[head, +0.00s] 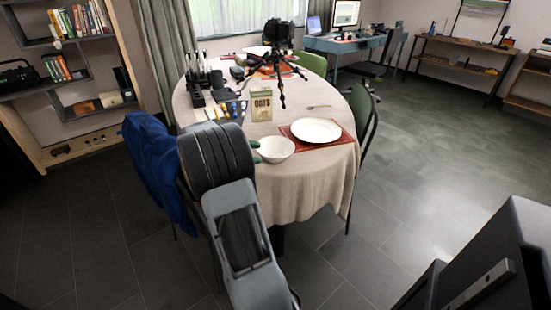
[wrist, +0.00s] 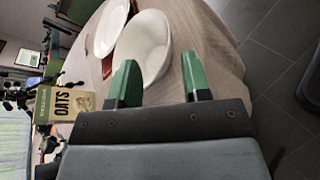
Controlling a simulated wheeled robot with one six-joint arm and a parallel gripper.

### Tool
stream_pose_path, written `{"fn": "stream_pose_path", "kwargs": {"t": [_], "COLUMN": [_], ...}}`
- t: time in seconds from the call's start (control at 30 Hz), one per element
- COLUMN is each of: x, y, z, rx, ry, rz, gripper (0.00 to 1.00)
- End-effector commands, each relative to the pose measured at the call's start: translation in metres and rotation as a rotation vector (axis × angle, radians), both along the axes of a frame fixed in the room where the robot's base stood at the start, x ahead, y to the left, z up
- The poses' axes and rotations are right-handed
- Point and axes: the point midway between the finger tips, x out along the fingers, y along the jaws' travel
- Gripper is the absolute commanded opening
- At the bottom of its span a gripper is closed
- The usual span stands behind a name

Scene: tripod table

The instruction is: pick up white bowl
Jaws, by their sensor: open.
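The white bowl (head: 275,150) stands upright near the front edge of the round table, just right of my arm in the head view. In the wrist view the bowl (wrist: 143,48) lies just ahead of my gripper, its near side close to the left green fingertip. My gripper (wrist: 158,78) has its two green fingers apart with nothing held between them. In the head view my arm hides most of the gripper; bits of green finger (head: 255,144) show beside the bowl's left rim. I cannot tell whether a finger touches the bowl.
A white plate (head: 316,131) on a red placemat (head: 337,142) lies right of the bowl. An oats packet (head: 261,105) stands behind it. A tripod with a camera (head: 278,36) and dark items crowd the table's back. A chair with a blue jacket (head: 156,165) is at left.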

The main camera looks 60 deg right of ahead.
Motion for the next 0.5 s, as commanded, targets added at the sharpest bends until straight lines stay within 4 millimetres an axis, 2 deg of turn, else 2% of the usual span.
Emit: {"fn": "stream_pose_path", "kwargs": {"t": [0.3, 0.5], "x": [-0.027, -0.037], "y": [-0.024, -0.037], "z": [-0.017, -0.021], "rx": [0.002, 0.002], "ry": [-0.001, -0.002], "rz": [-0.001, 0.001], "gripper": [0.44, 0.44]}}
